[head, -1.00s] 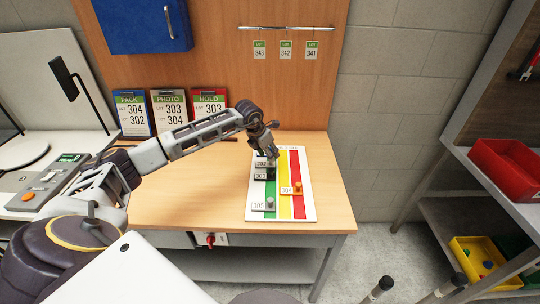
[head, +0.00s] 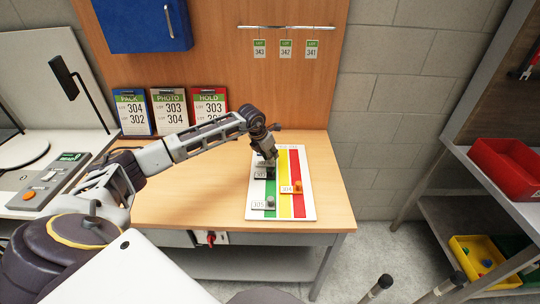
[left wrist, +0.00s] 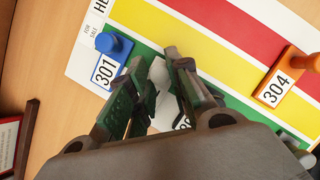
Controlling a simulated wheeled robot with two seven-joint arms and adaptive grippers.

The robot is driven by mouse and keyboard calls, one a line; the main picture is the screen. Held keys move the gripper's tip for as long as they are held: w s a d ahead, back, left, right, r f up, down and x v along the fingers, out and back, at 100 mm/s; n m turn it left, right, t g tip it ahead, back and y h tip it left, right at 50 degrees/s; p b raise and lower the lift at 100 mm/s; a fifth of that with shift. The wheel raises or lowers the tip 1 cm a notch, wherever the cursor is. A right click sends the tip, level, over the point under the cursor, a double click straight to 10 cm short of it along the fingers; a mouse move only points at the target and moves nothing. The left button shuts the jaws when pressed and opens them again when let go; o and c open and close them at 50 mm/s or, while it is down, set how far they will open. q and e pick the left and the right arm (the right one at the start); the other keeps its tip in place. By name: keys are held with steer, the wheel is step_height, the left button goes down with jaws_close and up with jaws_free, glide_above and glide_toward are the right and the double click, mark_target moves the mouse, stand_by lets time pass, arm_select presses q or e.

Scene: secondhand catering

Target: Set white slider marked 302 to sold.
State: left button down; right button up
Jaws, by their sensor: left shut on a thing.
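The sale board (head: 309,207) lies on the wooden table, with green, yellow and red lanes. My left gripper (head: 268,158) is over the far part of its green lane, shut on the white slider (left wrist: 157,78), whose number is mostly covered by the fingers (left wrist: 160,95). The blue slider 301 (left wrist: 115,45) is beside it on green, near the "for sale" heading; the gripper hides it in the head view. The slider 303 (head: 261,174) and the grey slider 305 (head: 262,205) are also on green. My right gripper is out of view.
Clipboards marked pack (head: 134,113), photo (head: 169,110) and hold (head: 209,105) stand along the back panel. Lot tags (head: 286,49) hang above. A shelf at the right holds a red bin (head: 505,168) and a yellow bin (head: 478,262). The table left of the board is clear.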

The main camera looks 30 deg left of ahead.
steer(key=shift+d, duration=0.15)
arm_select(q)
steer(key=shift+w+d, duration=0.25)
steer(key=shift+d, duration=0.2)
steer(key=w+d+b, duration=0.1)
steer(key=d, duration=0.1)
steer(key=w+d+b, duration=0.1)
steer(key=d, duration=0.1)
steer(key=w+d, duration=0.2)
steer(key=shift+w+d+b, duration=0.1)
steer(key=shift+d+b, duration=0.25)
steer(key=shift+b, duration=0.05)
steer(key=shift+w+d, duration=0.35)
steer(key=shift+d, duration=0.2)
steer(key=shift+r, duration=0.1)
steer(key=c, duration=1.7)
jaws_free()
steer(key=shift+d, duration=0.1)
steer(key=o, duration=0.4)
steer(key=shift+w+d, duration=0.1)
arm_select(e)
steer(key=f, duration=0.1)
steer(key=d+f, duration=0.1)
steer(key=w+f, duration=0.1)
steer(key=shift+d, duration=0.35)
